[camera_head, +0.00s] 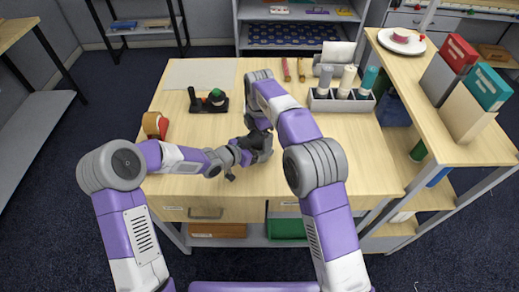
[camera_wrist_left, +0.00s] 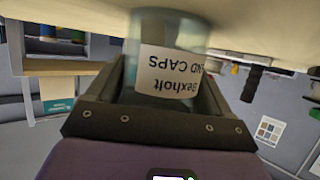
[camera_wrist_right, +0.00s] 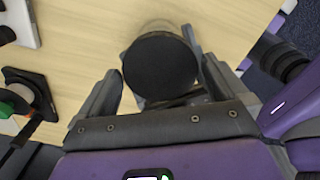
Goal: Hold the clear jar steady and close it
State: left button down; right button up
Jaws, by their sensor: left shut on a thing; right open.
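The clear jar (camera_wrist_left: 170,72) carries a pale label that reads upside down in the left wrist view. My left gripper (camera_wrist_left: 166,85) is shut around it, one finger on each side. In the right wrist view a round black lid (camera_wrist_right: 160,66) is seen from above, at the jar's top; how it is seated cannot be told. My right gripper (camera_wrist_right: 152,70) is open, with its fingers on either side of the lid. In the head view my right gripper (camera_head: 262,138) and left gripper (camera_head: 243,156) meet near the table's middle, and they mostly hide the jar.
A black stand with a green and red item (camera_head: 215,98) is at the back left of the table (camera_head: 180,125). A grey holder with several bottles (camera_head: 342,104) stands at the back right. Table right of my arms is clear.

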jog(key=shift+r, duration=2.25)
jog(key=shift+r, duration=0.1)
notch_tip(320, 180, up, 3)
jog(key=n, duration=0.3)
jog(key=shift+r, duration=0.15)
jog(key=shift+f, duration=4.05)
jog(key=shift+c, duration=0.3)
